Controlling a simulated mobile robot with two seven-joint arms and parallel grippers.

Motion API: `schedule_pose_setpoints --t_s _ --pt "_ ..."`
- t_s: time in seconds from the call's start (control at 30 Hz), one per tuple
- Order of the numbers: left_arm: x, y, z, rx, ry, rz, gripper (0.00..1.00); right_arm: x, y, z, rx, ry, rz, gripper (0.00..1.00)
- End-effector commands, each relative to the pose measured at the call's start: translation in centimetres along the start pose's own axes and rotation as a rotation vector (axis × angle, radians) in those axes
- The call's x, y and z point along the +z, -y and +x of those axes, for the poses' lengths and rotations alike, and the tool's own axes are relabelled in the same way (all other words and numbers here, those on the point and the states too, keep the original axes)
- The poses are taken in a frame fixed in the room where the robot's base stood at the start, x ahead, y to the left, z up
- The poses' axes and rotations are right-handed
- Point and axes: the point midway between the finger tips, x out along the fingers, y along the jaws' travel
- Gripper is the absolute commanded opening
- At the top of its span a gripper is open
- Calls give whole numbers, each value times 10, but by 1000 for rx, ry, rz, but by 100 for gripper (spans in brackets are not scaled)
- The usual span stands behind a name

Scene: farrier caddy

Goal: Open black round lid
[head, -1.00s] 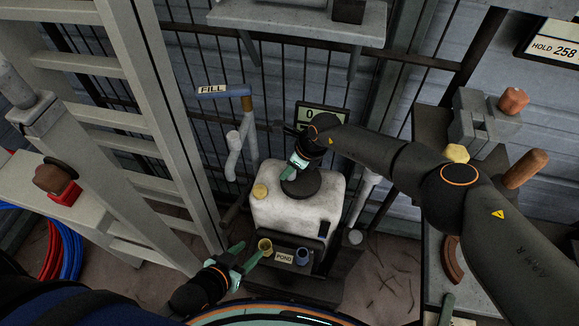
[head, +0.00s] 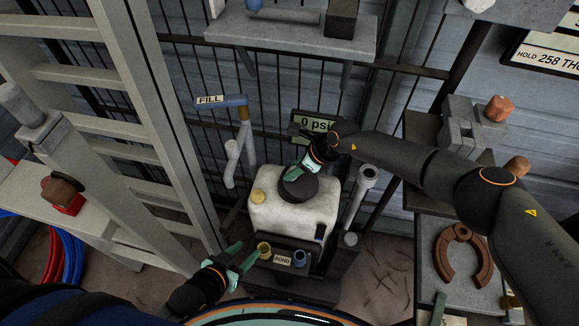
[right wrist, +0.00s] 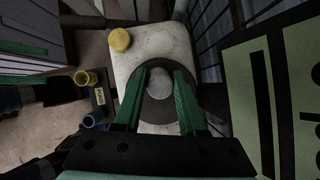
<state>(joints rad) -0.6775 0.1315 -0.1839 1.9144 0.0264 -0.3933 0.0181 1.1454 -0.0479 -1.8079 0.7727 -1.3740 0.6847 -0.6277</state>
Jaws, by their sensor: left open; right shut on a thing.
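The black round lid (head: 299,189) sits on top of the white tank (head: 290,213). In the right wrist view the lid (right wrist: 143,106) is a dark disc with a round grey knob (right wrist: 159,83) at its middle. My right gripper (head: 293,172) comes down over the lid from the right. Its green fingers (right wrist: 159,85) are shut on the knob, one on each side. Whether the lid has turned or lifted cannot be told. My left gripper (head: 247,261) is open and empty, low in front of the tank near the yellow cup.
A yellow cap (head: 258,197) is on the tank's left. A yellow cup (head: 264,249) and a blue cup (head: 300,257) flank the POND label in front. A grey pipe (head: 361,195) stands to the right, the FILL pipe (head: 221,100) behind left, and a ladder (head: 130,130) at left.

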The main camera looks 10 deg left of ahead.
Motion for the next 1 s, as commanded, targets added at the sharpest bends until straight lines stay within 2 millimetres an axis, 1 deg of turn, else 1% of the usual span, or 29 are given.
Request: schedule_pose_setpoints --t_s 0.03,0.3,0.9,0.93,1.0 --pt "-3 0 -3 0 1 0 50 -5 5 -7 -8 -11 -2 0" --pt "-7 0 -7 0 2 0 50 -14 10 -17 -10 -17 -2 0" --pt "-7 -1 -8 0 3 0 50 -20 10 -19 -10 -23 -2 0" --pt "-7 -1 -8 0 3 -1 50 -20 10 -19 -10 -23 -2 42" --pt "-7 -1 -8 0 3 0 50 -20 10 -19 -10 -23 -1 50"
